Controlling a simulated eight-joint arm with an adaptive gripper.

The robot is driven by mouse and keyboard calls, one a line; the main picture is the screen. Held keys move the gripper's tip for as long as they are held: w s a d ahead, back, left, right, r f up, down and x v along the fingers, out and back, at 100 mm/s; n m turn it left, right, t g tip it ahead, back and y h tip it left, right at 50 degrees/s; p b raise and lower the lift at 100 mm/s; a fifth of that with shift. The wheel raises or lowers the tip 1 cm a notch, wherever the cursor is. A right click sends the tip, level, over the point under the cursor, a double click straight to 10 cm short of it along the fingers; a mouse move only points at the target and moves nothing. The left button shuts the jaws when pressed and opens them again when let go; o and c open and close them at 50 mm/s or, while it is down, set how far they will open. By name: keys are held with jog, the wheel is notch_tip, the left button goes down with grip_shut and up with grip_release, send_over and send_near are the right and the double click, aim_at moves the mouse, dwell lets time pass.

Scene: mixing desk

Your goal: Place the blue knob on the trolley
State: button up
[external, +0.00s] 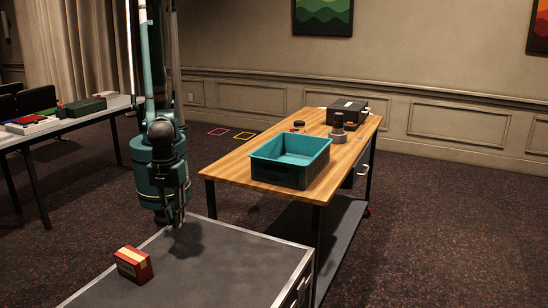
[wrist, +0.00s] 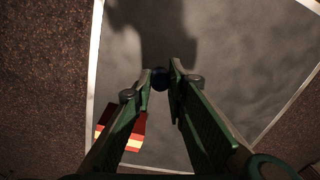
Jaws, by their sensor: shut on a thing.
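My gripper (external: 176,221) points down over the grey-topped, metal-edged unit (external: 215,265) in the foreground, which looks like the trolley. In the wrist view, the fingertips (wrist: 161,80) are closed around a small dark blue round knob (wrist: 160,84). The knob is mostly hidden by the fingers there and cannot be made out in the external view. The grey top (wrist: 235,70) fills the middle of the wrist view, with a shadow on it. The gap between knob and top is hard to judge.
A red box with a pale band (external: 133,264) lies on the grey top's left side. Behind stands a wooden table (external: 240,170) with a teal bin (external: 290,160), a black case (external: 347,111) and small items. Much of the grey top is clear.

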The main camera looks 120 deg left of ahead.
notch_tip(320, 180, up, 19)
jog(key=w+a+n+p, duration=0.15)
jog(key=w+a, duration=0.45)
jog(key=a, duration=0.7)
jog(key=w+a+n+p, duration=0.1)
jog(key=w+a+n, duration=0.35)
jog(key=a, duration=0.85)
jog(key=w+a+n+p, duration=0.1)
jog(key=w+a, duration=0.7)
jog(key=a, duration=0.5)
jog(key=s+a+n+p, duration=0.25)
jog(key=a+n, duration=0.25)
jog(key=a, duration=2.5)
jog(key=s+a+n+p, duration=0.1)
jog(key=s+a+n, duration=0.1)
jog(key=s+a, duration=0.75)
jog(key=s+a+n, duration=0.3)
jog(key=s+a, duration=0.2)
jog(key=a, duration=0.9)
jog(key=shift+s+f, duration=0.2)
jog(key=shift+f, duration=2.2)
